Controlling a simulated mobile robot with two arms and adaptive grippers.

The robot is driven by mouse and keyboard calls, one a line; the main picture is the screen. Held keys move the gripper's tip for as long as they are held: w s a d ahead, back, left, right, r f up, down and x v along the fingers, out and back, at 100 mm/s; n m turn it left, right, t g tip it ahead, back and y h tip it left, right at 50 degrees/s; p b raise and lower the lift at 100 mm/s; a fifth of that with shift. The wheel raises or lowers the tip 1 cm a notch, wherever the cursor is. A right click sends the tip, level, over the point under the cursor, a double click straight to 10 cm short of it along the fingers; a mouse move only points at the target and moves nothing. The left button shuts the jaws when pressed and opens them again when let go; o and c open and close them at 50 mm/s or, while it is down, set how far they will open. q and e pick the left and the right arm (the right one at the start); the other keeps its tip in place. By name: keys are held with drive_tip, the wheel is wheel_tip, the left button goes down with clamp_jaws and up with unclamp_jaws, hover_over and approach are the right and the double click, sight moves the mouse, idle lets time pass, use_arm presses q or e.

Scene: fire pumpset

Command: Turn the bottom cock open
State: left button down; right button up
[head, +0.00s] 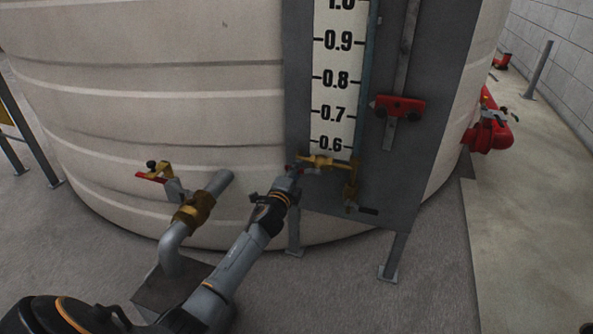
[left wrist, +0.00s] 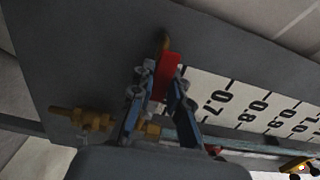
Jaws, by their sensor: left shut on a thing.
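The bottom cock is a brass fitting (head: 325,162) at the lower end of the level gauge, just below the 0.6 mark. Its red handle (left wrist: 166,76) shows in the left wrist view between my fingers. My left gripper (head: 292,171) has reached the left side of the cock and is shut on the red handle. In the left wrist view my left gripper (left wrist: 158,100) has one finger on each side of the handle. Brass parts (left wrist: 152,130) of the cock show behind the fingers. In the head view my gripper hides most of the handle. My right gripper is not in view.
A scale board (head: 338,80) stands on a grey panel (head: 420,150) against the pale tank (head: 150,90). A brass drain valve (head: 350,190) hangs below right of the cock. A pipe with a brass valve (head: 193,210) stands to the left of my arm.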

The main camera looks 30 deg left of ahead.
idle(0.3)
use_arm(q)
drive_tip(key=c, duration=1.3)
unclamp_jaws()
drive_tip(key=shift+o, duration=0.2)
drive_tip(key=v, duration=1.2)
